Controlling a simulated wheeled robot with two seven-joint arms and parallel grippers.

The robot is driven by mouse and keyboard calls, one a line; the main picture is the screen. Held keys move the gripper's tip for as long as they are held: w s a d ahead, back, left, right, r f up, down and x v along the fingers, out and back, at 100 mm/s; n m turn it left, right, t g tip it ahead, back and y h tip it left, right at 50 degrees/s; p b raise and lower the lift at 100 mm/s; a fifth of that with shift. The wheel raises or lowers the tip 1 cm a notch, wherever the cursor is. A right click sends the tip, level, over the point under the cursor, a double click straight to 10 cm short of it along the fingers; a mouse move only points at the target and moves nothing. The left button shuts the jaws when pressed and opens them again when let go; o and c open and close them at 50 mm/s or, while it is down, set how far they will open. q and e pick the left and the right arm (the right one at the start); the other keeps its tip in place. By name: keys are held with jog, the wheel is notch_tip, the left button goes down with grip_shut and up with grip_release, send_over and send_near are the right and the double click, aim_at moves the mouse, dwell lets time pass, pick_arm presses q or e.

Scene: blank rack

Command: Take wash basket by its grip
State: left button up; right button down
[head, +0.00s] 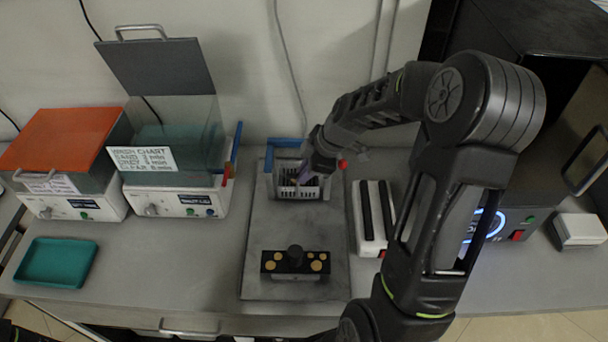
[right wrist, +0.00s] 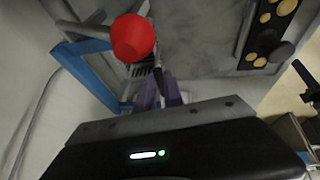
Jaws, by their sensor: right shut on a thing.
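The wash basket (head: 284,187) is a small white slotted basket with a blue frame and grip (head: 286,143). It is at the back of the grey slab, and I cannot tell whether it rests on it. My right gripper (head: 312,170) reaches down to the basket's right side and is shut on its grip; the fingers hide the exact contact. In the right wrist view the blue frame (right wrist: 92,75) and a red knob (right wrist: 133,38) show close to the purple-grey fingers (right wrist: 158,93).
A black block with gold discs (head: 296,262) sits in front on the grey slab (head: 262,225). Two white washer units (head: 180,198) stand left, one with its lid raised. A teal tray (head: 57,262) is front left. A white slotted box (head: 368,222) stands close right.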

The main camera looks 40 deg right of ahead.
notch_tip(320, 180, up, 17)
jog(key=b, duration=0.2)
dwell(0.3)
jog(key=shift+r, duration=0.15)
dwell(0.5)
